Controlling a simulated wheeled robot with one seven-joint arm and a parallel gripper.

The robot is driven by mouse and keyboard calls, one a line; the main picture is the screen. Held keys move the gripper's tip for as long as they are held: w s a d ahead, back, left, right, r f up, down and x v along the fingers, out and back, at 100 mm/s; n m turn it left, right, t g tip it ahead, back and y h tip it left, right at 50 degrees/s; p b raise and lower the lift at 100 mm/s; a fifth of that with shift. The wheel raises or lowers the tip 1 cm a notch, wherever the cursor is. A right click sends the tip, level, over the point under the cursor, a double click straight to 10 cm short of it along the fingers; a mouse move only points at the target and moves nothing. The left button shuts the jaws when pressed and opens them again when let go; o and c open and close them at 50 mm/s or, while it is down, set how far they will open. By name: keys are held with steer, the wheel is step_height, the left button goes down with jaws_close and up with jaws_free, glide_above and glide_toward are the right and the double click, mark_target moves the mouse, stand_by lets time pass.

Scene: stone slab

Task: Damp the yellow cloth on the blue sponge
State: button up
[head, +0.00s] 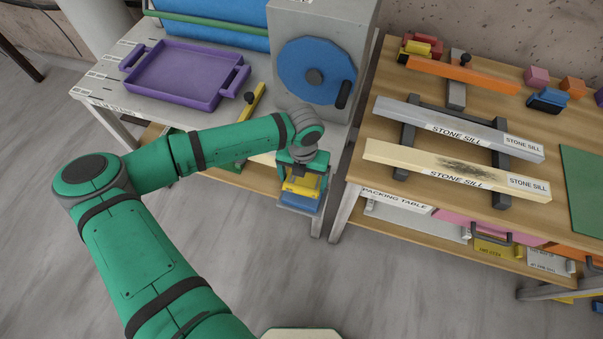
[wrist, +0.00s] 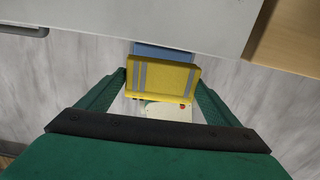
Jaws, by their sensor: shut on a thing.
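The yellow cloth (head: 302,187) is a small folded pad held between the green fingers of my gripper (head: 303,180). In the wrist view the yellow cloth (wrist: 160,76) has two grey stripes, and both fingertips of my gripper (wrist: 162,80) press on its ends. The blue sponge (head: 300,203) is directly below the cloth in the head view, by the grey bench's front right corner. In the wrist view the blue sponge (wrist: 165,51) shows only as a strip past the cloth's far edge. I cannot tell whether cloth and sponge touch.
The grey bench carries a purple tray (head: 181,75) and a grey machine with a blue disc (head: 316,72). The wooden table at right holds a grey stone sill (head: 460,127) and a cream sill (head: 420,165) with a dark smudge. Open floor lies in front.

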mark_target(303, 187)
steer(key=shift+s+d+f, duration=0.1)
steer(key=shift+s+f, duration=0.05)
steer(key=shift+f, duration=2.2)
steer(key=shift+f, duration=0.6)
stand_by(0.5)
steer(key=shift+r, duration=3.55)
